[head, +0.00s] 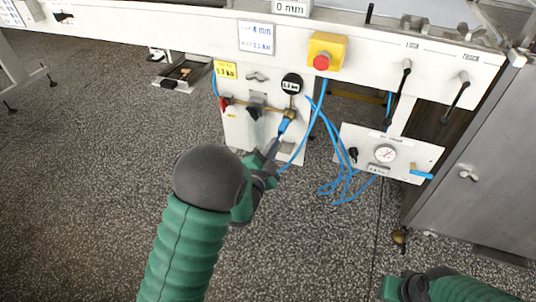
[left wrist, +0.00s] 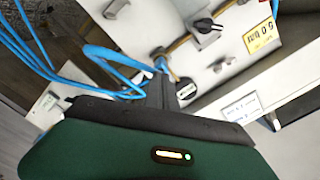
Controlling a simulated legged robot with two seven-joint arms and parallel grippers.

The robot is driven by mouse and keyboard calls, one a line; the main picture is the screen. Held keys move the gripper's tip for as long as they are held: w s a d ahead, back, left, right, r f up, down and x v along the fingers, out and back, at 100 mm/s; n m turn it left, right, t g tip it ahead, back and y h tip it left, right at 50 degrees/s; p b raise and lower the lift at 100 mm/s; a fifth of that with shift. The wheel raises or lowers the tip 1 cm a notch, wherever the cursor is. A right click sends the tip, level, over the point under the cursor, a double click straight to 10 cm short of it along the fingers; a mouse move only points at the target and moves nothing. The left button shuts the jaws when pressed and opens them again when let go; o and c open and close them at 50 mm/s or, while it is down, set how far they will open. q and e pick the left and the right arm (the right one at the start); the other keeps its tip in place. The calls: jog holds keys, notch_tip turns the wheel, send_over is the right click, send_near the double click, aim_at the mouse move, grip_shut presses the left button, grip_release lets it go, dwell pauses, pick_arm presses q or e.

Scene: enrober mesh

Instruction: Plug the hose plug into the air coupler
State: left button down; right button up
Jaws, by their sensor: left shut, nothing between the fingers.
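The blue hose plug (head: 284,125) is on the front of the white valve panel, right at the fingertips of my left gripper (head: 273,149). The brass air coupler (head: 291,114) is just above the plug, below a round black gauge. Plug and coupler look in line and touching; I cannot tell how deep the plug sits. In the left wrist view, the blue plug (left wrist: 161,65) shows just beyond the dark fingers (left wrist: 160,88). My left gripper is shut with nothing between its fingers. My right arm shows at the lower right; its fingers do not show.
Blue hoses (head: 335,185) hang in loops to the right of the panel. A white panel with a pressure gauge (head: 385,153) is to the right. A red button on a yellow box (head: 325,52) is above. A steel cabinet (head: 480,140) stands at the right. The speckled floor is open.

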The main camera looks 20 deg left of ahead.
pick_arm(q)
jog(key=s+p, duration=1)
jog(key=s, duration=0.6)
jog(key=shift+a, duration=0.25)
